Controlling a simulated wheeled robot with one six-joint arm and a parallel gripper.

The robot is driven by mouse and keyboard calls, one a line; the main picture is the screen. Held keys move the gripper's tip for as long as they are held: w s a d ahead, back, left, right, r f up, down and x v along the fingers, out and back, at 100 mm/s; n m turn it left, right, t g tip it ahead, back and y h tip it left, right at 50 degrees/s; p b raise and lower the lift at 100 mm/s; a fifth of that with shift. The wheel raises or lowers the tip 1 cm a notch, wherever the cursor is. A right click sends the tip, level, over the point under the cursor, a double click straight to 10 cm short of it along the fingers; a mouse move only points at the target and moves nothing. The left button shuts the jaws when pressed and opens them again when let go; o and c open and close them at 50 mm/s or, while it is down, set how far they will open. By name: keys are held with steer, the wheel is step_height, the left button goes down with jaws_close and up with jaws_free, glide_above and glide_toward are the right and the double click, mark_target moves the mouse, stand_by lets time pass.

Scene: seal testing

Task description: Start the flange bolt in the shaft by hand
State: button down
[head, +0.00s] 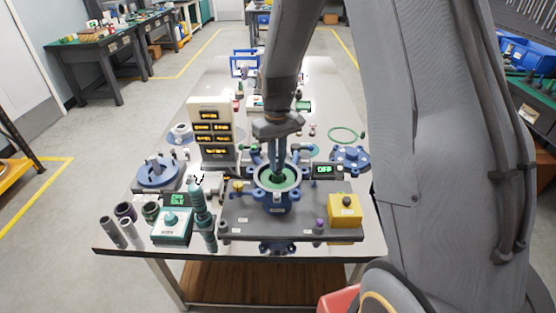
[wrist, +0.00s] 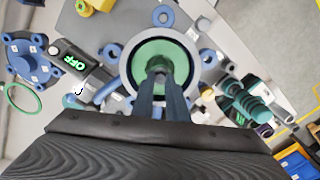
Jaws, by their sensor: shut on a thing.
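My gripper (head: 278,170) points straight down over the blue flanged housing (head: 276,201) on the grey fixture plate. In the wrist view, my gripper (wrist: 160,82) is shut on a small grey piece, seemingly the flange bolt (wrist: 158,67), at the centre of the housing. The housing has a pale rim (wrist: 126,62) around a green inner face (wrist: 150,50). The shaft is hidden by the fingers and the bolt. I cannot tell whether the bolt touches the shaft.
A yellow box (head: 345,211) stands at the plate's right. A teal device (head: 172,226) and a teal-grey driver-like tool (head: 200,212) stand left. A display tower (head: 211,130) and a blue flange (head: 350,159) flank the housing. A small display (head: 327,170) reads OFF.

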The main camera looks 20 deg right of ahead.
steer(key=shift+s+f+m, duration=0.1)
steer(key=shift+m, duration=1)
steer(key=shift+m+p, duration=0.5)
steer(key=shift+m, duration=0.4)
steer(key=c, duration=2.1)
jaws_free()
steer(key=shift+m, duration=0.3)
steer(key=o, duration=0.4)
steer(key=shift+o, duration=0.2)
step_height(320, 180, up, 9)
steer(key=p, duration=0.6)
